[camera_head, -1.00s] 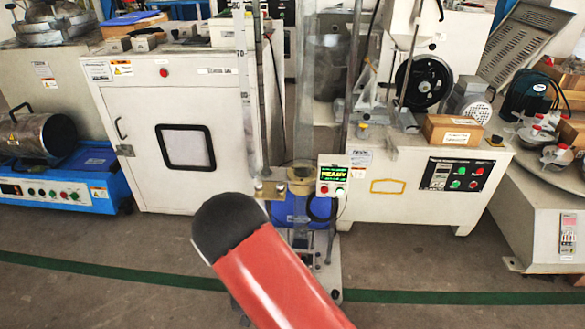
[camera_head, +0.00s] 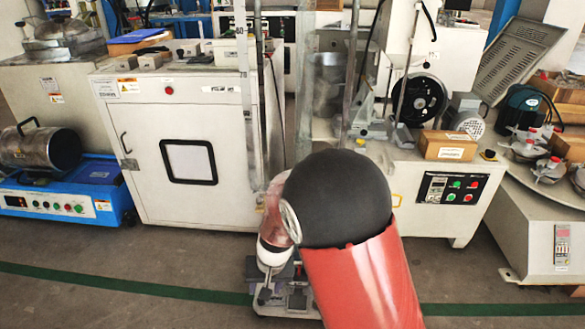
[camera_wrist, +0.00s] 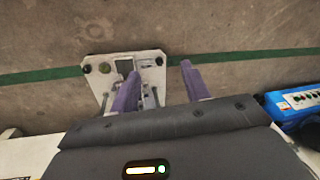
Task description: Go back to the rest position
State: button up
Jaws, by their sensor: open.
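My gripper (camera_head: 268,287) shows small in the head view, below the pale wrist of my red and black arm. It hangs in front of the foot of a tall stand. In the wrist view my gripper (camera_wrist: 160,68) shows two purple-grey fingers set well apart. Nothing is held between them. The white base plate (camera_wrist: 100,72) of the stand lies below and beyond the fingers. My arm hides much of the stand's lower part and its control box in the head view.
A white cabinet (camera_head: 130,150) and a blue-based machine (camera_head: 100,190) stand at left. A white machine with a control panel (camera_head: 452,188) and a round table (camera_head: 555,205) stand at right. A green line (camera_head: 120,287) crosses the open floor in front.

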jog(key=s+d+r+t+p, duration=0.1)
jog(key=s+d+r, duration=0.1)
jog(key=d+r, duration=0.35)
jog(key=s+d+r+t+p, duration=0.1)
jog(key=d+r, duration=0.2)
jog(key=r, duration=0.6)
jog(key=s+d+r+p, duration=0.1)
jog(key=s+d+r, duration=0.1)
jog(key=d+r, duration=0.35)
jog(key=s+d+r+m+t+h+p, duration=0.1)
jog(key=s+d+r+t+h+p, duration=0.1)
jog(key=s+d+r, duration=0.6)
jog(key=s+r+t, duration=0.1)
jog(key=s+r, duration=0.1)
jog(key=s, duration=0.2)
jog(key=shift+r+m, duration=0.3)
jog(key=shift+r, duration=0.05)
jog(key=shift+d, duration=0.1)
